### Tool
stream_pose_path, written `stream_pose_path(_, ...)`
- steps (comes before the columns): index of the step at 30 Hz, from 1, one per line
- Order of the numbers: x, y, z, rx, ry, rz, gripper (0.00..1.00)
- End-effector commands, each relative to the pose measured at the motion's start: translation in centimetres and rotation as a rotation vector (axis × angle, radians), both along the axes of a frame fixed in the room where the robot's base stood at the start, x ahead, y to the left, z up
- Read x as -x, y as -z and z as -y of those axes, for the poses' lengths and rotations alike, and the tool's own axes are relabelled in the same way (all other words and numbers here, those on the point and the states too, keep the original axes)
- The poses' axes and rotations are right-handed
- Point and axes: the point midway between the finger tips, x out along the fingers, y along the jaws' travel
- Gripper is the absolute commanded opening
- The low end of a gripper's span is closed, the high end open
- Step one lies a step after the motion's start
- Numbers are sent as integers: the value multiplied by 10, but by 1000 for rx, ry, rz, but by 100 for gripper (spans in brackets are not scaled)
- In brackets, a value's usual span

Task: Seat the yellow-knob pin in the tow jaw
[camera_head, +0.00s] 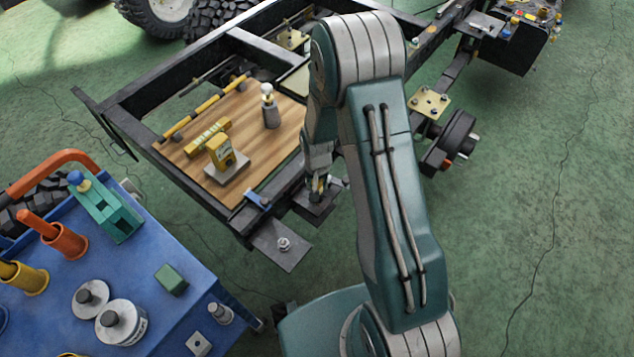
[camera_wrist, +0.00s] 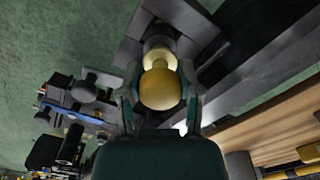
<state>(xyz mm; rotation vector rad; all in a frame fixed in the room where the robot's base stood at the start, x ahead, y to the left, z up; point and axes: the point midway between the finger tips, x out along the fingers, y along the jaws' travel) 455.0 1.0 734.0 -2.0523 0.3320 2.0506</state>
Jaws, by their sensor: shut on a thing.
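The yellow-knob pin (camera_wrist: 160,89) is between the two fingers of my gripper (camera_wrist: 160,97) in the wrist view. The fingers are shut on its round yellow knob. A paler round part shows just beyond the knob; the shank is hidden beneath it. The dark tow jaw (camera_wrist: 189,22) lies beyond the knob in the wrist view. In the head view my gripper (camera_head: 319,184) points down over the dark tow jaw (camera_head: 313,207) at the chassis frame's near end. I cannot tell how deep the pin is in the jaw.
A wooden board (camera_head: 245,110) on the chassis carries a yellow device (camera_head: 221,152) and a grey cylinder (camera_head: 270,113). A flat plate with a bolt (camera_head: 283,243) juts out in front. A blue cart (camera_head: 60,290) with tools stands at lower left.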

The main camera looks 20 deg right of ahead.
Motion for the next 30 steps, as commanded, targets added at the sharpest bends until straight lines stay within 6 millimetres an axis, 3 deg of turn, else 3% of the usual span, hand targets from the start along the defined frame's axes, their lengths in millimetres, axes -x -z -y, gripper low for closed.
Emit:
stream_pose_path(26,0,12,0,0,0,1,0)
stream_pose_path(27,0,12,0,0,0,1,54)
stream_pose_path(29,0,12,0,0,0,1,81)
stream_pose_path(30,0,12,0,0,0,1,85)
